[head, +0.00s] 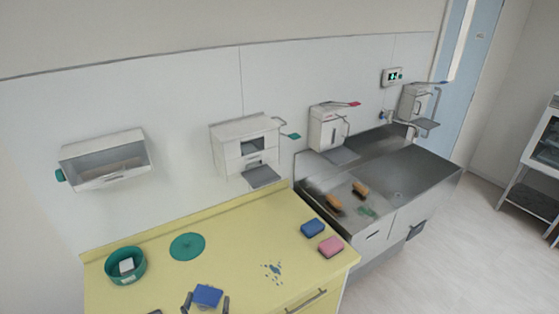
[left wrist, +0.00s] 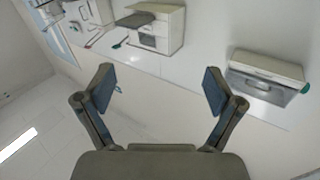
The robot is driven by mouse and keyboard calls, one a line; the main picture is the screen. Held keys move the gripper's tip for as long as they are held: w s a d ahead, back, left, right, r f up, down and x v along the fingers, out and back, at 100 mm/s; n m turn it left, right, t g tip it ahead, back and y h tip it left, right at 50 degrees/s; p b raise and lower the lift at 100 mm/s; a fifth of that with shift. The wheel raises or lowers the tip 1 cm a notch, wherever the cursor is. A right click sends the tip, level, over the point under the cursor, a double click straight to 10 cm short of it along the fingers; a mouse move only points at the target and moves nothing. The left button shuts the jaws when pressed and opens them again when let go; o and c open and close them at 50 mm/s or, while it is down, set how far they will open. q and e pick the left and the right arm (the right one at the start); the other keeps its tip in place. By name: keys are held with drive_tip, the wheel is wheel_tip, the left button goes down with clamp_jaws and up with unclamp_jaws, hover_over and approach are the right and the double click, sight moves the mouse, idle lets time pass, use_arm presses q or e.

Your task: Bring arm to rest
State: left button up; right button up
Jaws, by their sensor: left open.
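My left gripper (head: 207,299) is at the bottom edge of the head view, in front of the yellow counter (head: 225,255). Its two dark fingers are apart. A blue block (head: 207,294) shows between them there; I cannot tell its height or distance from the fingers. In the left wrist view, the left gripper (left wrist: 158,80) is open, with blue pads on its fingers and nothing held between them. That view faces the pale wall and its dispensers. My right gripper is not in view.
A green bowl (head: 126,266), a green disc (head: 187,247), a blue sponge (head: 312,228), a pink sponge (head: 331,246) and a blue splash (head: 272,271) are on the counter. A steel sink (head: 420,178) stands to the right. Dispensers (head: 246,147) hang on the wall.

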use_arm(q)
drive_tip(key=s+a+f+n+g+y, duration=0.1)
drive_tip(key=s+a+f+g, duration=0.1)
drive_tip(key=s+f+g, duration=0.45)
drive_tip(key=s+a+f+g+y, duration=0.15)
drive_tip(key=s+f, duration=0.25)
drive_tip(key=f, duration=0.5)
drive_tip(key=s+d+f+m+g+h, duration=0.1)
drive_tip(key=s+f+g, duration=0.25)
drive_tip(key=s, duration=0.25)
drive_tip(key=s+d+f+g+h, duration=0.1)
drive_tip(key=s+f+g, duration=0.25)
drive_tip(key=s, duration=0.25)
wheel_tip(320, 180, down, 25)
drive_tip(key=s+g, duration=0.1)
drive_tip(key=s, duration=0.1)
drive_tip(key=s+a+f+m+g, duration=0.1)
drive_tip(key=s+a+f, duration=0.2)
drive_tip(key=s+f, duration=1.4)
drive_tip(key=shift+s+a+f, duration=0.15)
drive_tip(key=shift+s+f, duration=0.05)
drive_tip(key=shift+s, duration=0.4)
